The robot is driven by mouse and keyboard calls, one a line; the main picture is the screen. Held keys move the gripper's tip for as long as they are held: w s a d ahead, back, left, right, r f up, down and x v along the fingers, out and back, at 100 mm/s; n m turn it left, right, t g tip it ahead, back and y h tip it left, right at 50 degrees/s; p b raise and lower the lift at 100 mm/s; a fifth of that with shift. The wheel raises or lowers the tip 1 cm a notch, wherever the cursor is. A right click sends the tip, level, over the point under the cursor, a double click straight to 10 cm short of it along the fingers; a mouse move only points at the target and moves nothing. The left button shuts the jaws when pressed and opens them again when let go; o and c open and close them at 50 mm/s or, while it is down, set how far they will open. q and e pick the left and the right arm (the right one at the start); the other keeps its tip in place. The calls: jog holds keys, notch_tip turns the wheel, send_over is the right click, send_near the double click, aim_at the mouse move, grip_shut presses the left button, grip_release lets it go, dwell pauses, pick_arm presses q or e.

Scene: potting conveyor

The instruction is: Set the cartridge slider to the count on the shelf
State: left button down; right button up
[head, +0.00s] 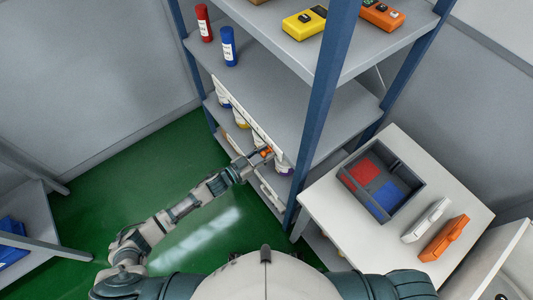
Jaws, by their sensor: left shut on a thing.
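The blue-posted grey shelf (290,112) stands in the middle of the head view. A pale strip (238,107) runs along the front edge of its middle board. My left gripper (264,155) is at the near end of this strip, shut on a small orange piece that looks like the slider. The fingers partly hide it, and no scale or number on the strip is readable. My right gripper is out of view.
Several white containers (283,168) stand below the strip, close to my gripper. Yellow (304,23) and orange (382,14) devices lie on the top board. At right, a white table holds a divided grey tray (415,188), plus white (425,220) and orange (444,238) items.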

aim_at(244, 118)
pick_arm(q)
jog(key=w+a, duration=0.2)
jog(key=w+a+b, duration=0.1)
jog(key=w+a, duration=0.1)
jog(key=w, duration=0.1)
jog(key=w+a+b, duration=0.1)
jog(key=w+a, duration=0.1)
jog(key=w, duration=0.1)
jog(key=shift+w+a+f, duration=0.15)
jog(key=shift+a+f, duration=0.1)
jog(key=shift+f, duration=0.05)
jog(key=shift+w+a+b, duration=0.6)
jog(key=shift+w+a, duration=0.55)
jog(key=shift+w, duration=0.3)
jog(key=shift+w+a+b, duration=0.6)
jog(key=shift+w+a, duration=0.5)
jog(key=shift+w, duration=0.35)
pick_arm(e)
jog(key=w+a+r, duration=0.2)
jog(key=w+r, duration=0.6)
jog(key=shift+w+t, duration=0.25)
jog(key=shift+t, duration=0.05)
